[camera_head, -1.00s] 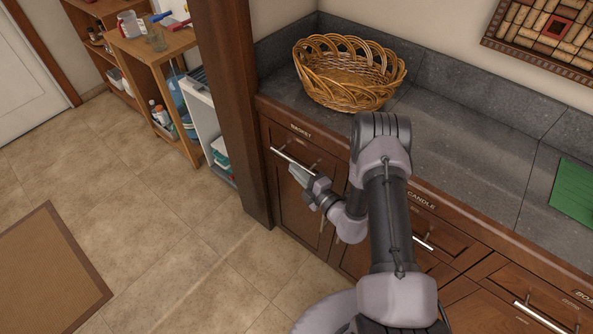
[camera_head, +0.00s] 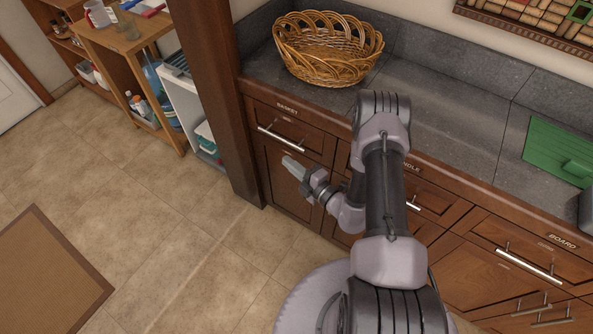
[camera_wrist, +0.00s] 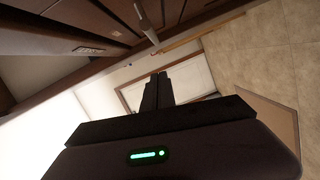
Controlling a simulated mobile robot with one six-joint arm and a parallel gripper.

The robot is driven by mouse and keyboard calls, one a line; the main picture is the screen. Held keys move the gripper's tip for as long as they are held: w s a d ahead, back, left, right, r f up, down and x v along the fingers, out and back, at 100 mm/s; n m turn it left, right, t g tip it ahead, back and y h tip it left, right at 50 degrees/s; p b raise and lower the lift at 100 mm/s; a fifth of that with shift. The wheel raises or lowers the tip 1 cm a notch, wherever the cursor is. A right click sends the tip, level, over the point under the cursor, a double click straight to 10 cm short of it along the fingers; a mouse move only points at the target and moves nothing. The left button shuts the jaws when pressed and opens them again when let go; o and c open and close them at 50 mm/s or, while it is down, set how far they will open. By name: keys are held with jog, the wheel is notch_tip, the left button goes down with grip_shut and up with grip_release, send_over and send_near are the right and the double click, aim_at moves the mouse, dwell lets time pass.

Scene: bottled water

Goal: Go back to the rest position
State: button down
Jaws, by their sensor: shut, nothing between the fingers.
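My gripper (camera_head: 292,166) is in front of the drawer labelled BASKET (camera_head: 285,128), a little below its bar handle (camera_head: 281,138) in the head view. In the wrist view my gripper (camera_wrist: 158,76) has its two dark fingers together, with nothing between them. I cannot tell the exact gap between the fingers and the handle. A handle bar (camera_wrist: 146,24) also shows beyond the fingertips in the wrist view. My arm is folded in front of the cabinets and hides part of the CANDLE drawer.
A wicker basket (camera_head: 327,67) stands on the grey counter (camera_head: 440,95). A green board (camera_head: 556,151) lies at the right. A wooden post (camera_head: 206,95) stands left of the drawers, with shelves (camera_head: 125,40) beyond. The tiled floor (camera_head: 150,190) at left is clear except for a mat (camera_head: 50,275).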

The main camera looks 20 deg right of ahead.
jog(key=v, duration=0.5)
jog(key=a+r+n+g+y, duration=0.6)
jog(key=a+r+n+y, duration=0.25)
jog(key=r+n, duration=0.5)
jog(key=s+a+r+n+g, duration=0.8)
jog(key=a+r+n, duration=0.1)
jog(key=r+n, duration=0.35)
jog(key=s+r+n+g+h, duration=0.2)
jog(key=s+r+n+h, duration=0.1)
jog(key=s+n+h, duration=0.55)
jog(key=s+d+r+n+t+h, duration=0.4)
jog(key=d+r+n+t, duration=0.1)
jog(key=n, duration=0.8)
jog(key=shift+s+d+r+t+h+p, duration=0.2)
jog(key=shift+d+r+t+h+p, duration=0.25)
jog(key=shift+d, duration=0.75)
